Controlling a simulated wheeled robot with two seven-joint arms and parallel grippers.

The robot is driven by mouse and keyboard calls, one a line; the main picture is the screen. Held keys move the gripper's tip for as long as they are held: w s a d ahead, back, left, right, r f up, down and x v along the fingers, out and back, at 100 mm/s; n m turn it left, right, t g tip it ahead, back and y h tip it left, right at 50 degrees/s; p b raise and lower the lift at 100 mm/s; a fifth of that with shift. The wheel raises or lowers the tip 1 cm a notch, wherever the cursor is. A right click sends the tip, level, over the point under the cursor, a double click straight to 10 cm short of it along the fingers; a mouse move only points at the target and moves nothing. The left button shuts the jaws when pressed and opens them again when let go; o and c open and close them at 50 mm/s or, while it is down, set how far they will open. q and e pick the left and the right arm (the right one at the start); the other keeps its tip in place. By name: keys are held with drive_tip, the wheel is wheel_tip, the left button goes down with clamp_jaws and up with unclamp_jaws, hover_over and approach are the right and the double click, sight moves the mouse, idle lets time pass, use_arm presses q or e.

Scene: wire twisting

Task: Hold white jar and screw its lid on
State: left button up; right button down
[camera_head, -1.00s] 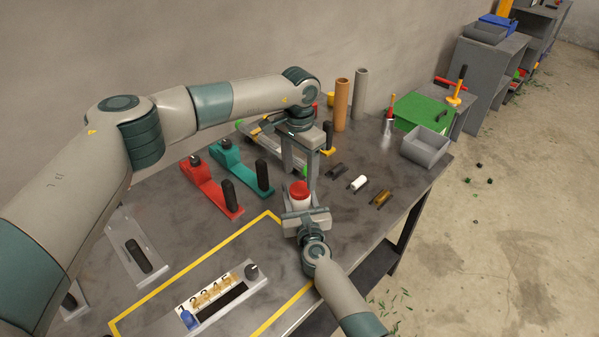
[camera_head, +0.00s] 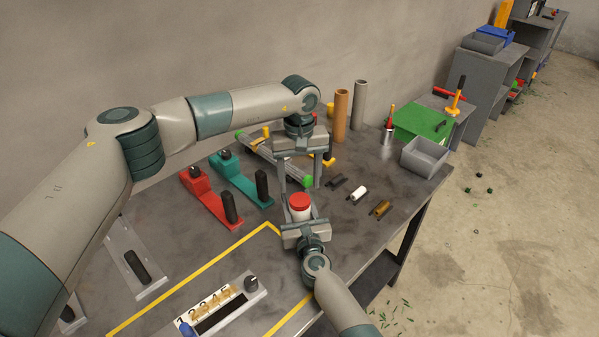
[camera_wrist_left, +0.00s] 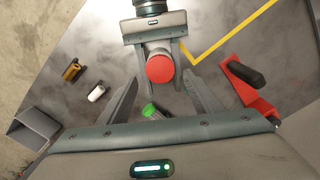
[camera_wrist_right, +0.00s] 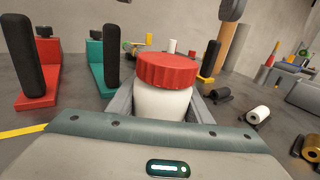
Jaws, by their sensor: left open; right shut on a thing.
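A white jar (camera_head: 300,213) with a red lid (camera_head: 300,199) stands upright at the table's front part. My right gripper (camera_head: 304,222) is shut on the jar's white body; the right wrist view shows the body (camera_wrist_right: 162,103) between its fingers and the lid (camera_wrist_right: 167,70) sitting on top. My left gripper (camera_head: 301,186) points down just behind and above the lid, open and empty. In the left wrist view its fingertips (camera_wrist_left: 160,80) are apart, with the lid (camera_wrist_left: 160,68) just past them. Whether a finger touches the lid cannot be told.
A red tool (camera_head: 212,197) and a teal tool (camera_head: 241,178) lie to the left. Small black, white and brown cylinders (camera_head: 381,208) lie to the right. A clear tube with green ends (camera_head: 272,160) lies behind. A grey bin (camera_head: 427,158) stands at the right edge.

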use_arm(q)
drive_tip(key=n, duration=0.7)
drive_tip(key=shift+r, duration=0.3)
drive_tip(key=n, duration=0.5)
drive_tip(key=shift+r, duration=0.15)
drive_tip(key=n, duration=0.4)
drive_tip(key=shift+r, duration=0.15)
drive_tip(key=n, duration=0.4)
drive_tip(key=shift+r+n, duration=0.15)
drive_tip(key=shift+n, duration=0.25)
drive_tip(key=n, duration=0.4)
drive_tip(key=shift+r, duration=0.15)
drive_tip(key=n, duration=0.4)
drive_tip(key=shift+r+n, duration=0.15)
drive_tip(key=shift+n, duration=0.15)
drive_tip(key=n, duration=0.4)
drive_tip(key=shift+r, duration=0.15)
